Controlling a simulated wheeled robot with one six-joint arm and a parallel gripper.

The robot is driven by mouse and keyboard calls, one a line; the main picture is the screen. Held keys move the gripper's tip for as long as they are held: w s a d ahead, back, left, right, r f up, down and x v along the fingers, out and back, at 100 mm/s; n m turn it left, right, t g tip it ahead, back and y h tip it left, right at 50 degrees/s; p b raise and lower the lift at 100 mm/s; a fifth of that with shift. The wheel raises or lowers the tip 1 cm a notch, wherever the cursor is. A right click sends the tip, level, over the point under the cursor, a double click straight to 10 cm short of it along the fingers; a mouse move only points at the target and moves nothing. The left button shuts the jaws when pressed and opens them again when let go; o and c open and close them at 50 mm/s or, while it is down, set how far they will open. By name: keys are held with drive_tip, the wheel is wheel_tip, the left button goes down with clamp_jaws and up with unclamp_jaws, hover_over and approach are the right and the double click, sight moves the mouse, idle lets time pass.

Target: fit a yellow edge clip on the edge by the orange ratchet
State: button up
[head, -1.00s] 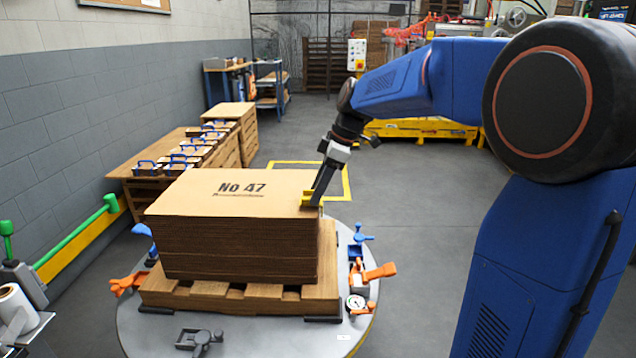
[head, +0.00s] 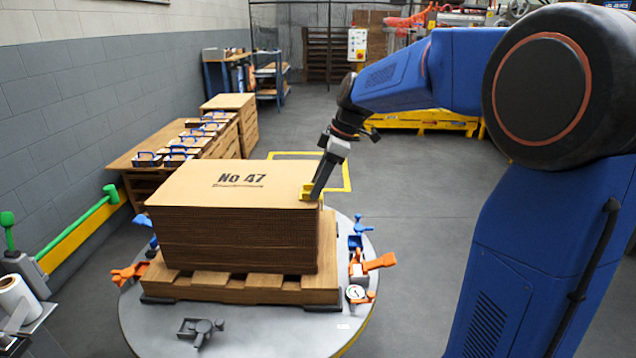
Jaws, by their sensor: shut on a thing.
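A stack of brown cardboard blanks (head: 240,238) marked "No 47" sits on a wooden pallet (head: 205,288) on a round grey turntable (head: 265,335). A yellow edge clip (head: 306,193) is at the stack's right edge, near the top. My gripper (head: 312,192) is shut on the clip, coming down from the upper right with its fingers tilted. I cannot tell how far the clip sits over the edge. An orange ratchet (head: 378,262) is on the turntable's right side, below and right of the clip. Another orange piece (head: 128,273) is on the left side.
Blue clamps (head: 362,224) and a round gauge (head: 356,292) stand at the turntable's right rim. A dark grey clamp (head: 200,330) lies at the front. Blue-handled trays (head: 178,157) stand on a bench behind left.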

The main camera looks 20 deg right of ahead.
drive_tip(key=shift+f, duration=0.1)
drive_tip(key=o, duration=1.1)
drive_tip(key=v, duration=1.7)
drive_tip(key=s+f+m+t+h, duration=0.1)
drive_tip(key=s+f+m, duration=0.3)
drive_tip(key=s+f, duration=0.3)
drive_tip(key=s+f+m+t+h, duration=0.1)
drive_tip(key=s+f+m, duration=0.4)
drive_tip(key=s, duration=0.9)
drive_tip(key=s+f+m+t+h, duration=0.1)
drive_tip(key=s+f+m, duration=0.4)
drive_tip(key=s+f, duration=0.5)
drive_tip(key=shift+s+d+f+h, duration=0.2)
drive_tip(key=shift+d+f+h, duration=0.1)
drive_tip(key=shift+h, duration=0.4)
